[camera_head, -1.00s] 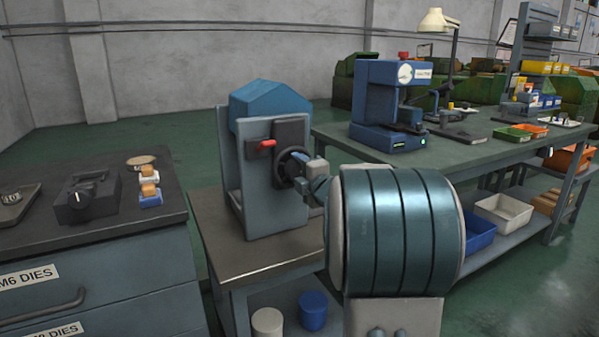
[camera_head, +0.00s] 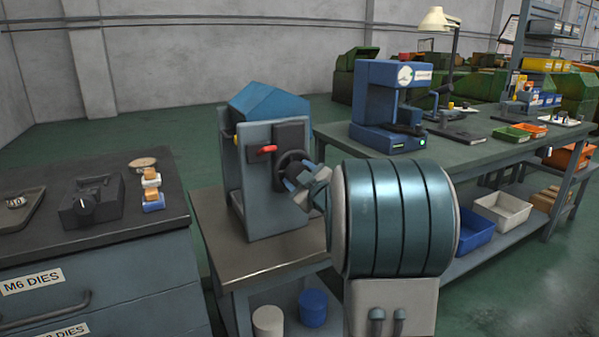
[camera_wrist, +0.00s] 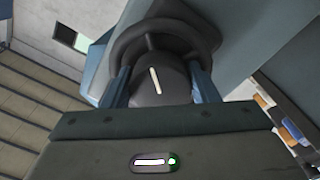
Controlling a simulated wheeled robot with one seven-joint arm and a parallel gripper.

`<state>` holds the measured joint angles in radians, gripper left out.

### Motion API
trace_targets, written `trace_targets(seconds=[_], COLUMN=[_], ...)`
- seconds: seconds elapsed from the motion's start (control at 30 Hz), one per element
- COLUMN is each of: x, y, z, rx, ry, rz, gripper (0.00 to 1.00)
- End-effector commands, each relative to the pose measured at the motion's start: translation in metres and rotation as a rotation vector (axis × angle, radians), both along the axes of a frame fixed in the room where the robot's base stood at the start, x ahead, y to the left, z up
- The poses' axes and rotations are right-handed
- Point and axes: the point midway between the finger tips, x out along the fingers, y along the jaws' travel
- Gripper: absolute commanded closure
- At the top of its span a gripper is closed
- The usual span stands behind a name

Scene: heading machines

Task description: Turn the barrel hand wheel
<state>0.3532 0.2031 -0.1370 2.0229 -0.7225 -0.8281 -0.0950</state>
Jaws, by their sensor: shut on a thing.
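The black hand wheel (camera_head: 291,155) is on the front of a grey machine housing with a blue top, on a small metal-topped stand. In the wrist view its dark round rim (camera_wrist: 165,28) lies beyond a dark hub (camera_wrist: 150,88) that bears a white line. My gripper (camera_head: 293,181) is at the wheel, seen tilted in the head view. In the wrist view the two blue-grey fingers of my gripper (camera_wrist: 160,80) are on either side of the hub, shut on it. My arm hides the lower right of the wheel in the head view.
A dark-topped cabinet (camera_head: 100,240) stands left. A long bench (camera_head: 470,150) with a blue press (camera_head: 390,105) stands right.

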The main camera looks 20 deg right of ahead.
Motion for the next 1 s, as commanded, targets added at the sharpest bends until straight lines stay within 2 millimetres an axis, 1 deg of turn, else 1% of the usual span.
trace_targets(seconds=[0.4,0.6,0.8,1.0], x=[-0.0002,-0.0003,-0.0002,-0.0003], y=[0.0012,0.0021,0.0024,0.0033], z=[0.0004,-0.0004,-0.0009,-0.0015], rx=[0.397,0.564,0.693,0.772], ry=[0.017,0.024,0.027,0.029], rz=[-0.002,-0.002,-0.002,-0.001], gripper=[0.69,0.69,0.69,0.69])
